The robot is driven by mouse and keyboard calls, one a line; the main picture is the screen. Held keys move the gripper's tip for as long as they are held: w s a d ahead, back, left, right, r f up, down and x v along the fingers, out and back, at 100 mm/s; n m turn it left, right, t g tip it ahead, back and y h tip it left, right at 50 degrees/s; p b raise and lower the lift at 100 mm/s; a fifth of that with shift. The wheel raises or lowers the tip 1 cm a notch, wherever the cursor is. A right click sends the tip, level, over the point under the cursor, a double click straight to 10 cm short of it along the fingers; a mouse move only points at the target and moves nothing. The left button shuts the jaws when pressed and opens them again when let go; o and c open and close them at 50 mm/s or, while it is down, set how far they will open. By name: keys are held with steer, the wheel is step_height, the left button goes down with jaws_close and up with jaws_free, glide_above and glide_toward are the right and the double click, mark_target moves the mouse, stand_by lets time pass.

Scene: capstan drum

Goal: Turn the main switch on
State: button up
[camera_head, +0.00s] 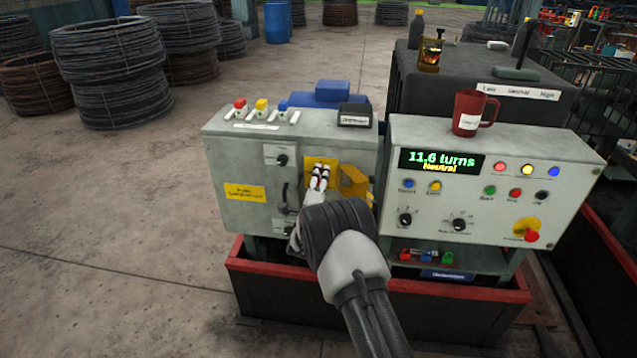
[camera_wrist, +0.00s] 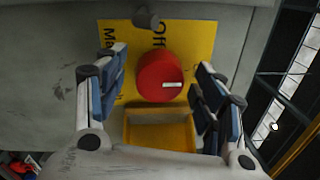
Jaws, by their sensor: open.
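The main switch is a round red knob (camera_wrist: 160,77) on a yellow plate (camera_wrist: 190,38) in the wrist view. A white mark on the knob lies level, toward its right side. The word "Off" and part of "Main" show on the plate. My gripper (camera_wrist: 164,66) is open, with one finger on each side of the knob and gaps on both sides. In the head view my gripper (camera_head: 319,177) is in front of the yellow plate (camera_head: 313,161) on the grey cabinet (camera_head: 232,160) and hides the knob. I cannot tell the gripper's exact depth.
A yellow box-like part (camera_head: 355,181) juts out right of the plate. A grey console (camera_head: 560,180) with a lit display reading "11.6 turns, Neutral" stands to the right. A red mug (camera_head: 468,112) is on top of it. A red-edged frame (camera_head: 265,272) surrounds the bases.

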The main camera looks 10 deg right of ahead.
steer(key=shift+s, duration=0.1)
steer(key=v, duration=1.1)
steer(key=shift+s+a, duration=0.2)
steer(key=shift+s, duration=0.2)
